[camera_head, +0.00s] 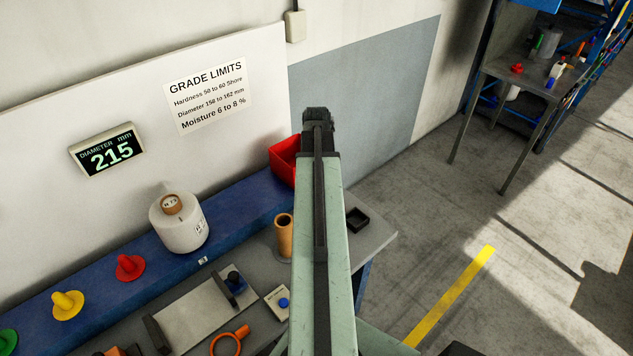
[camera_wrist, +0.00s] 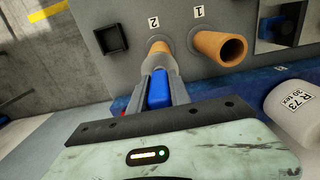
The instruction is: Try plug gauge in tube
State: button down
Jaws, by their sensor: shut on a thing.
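In the wrist view, my gripper (camera_wrist: 157,84) is shut on the blue handle (camera_wrist: 158,90) of the plug gauge. Its grey plug (camera_wrist: 159,64) lines up with the orange-brown tube marked 2 (camera_wrist: 159,47) and covers most of it. I cannot tell whether the plug is inside that tube or just over its mouth. The open tube marked 1 (camera_wrist: 232,50) stands to the right, apart from the gauge. In the head view, tube 1 (camera_head: 284,236) stands left of my arm. My arm hides the gripper, the gauge and tube 2 there.
A small black tray (camera_head: 357,218) lies right of my arm on the grey bench (camera_head: 378,236). A red bin (camera_head: 284,160) and a white yarn bobbin (camera_head: 178,228) stand behind. A display (camera_head: 107,150) reads 215. A plate with a blue button (camera_head: 280,302) sits near tube 1.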

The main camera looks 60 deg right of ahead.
jog(key=shift+f+b, duration=1.05)
jog(key=shift+f, duration=0.05)
dwell(0.3)
jog(key=shift+r, duration=0.1)
dwell(0.6)
jog(key=shift+r+p, duration=3.75)
jog(key=shift+p, duration=0.1)
jog(key=shift+f, duration=0.1)
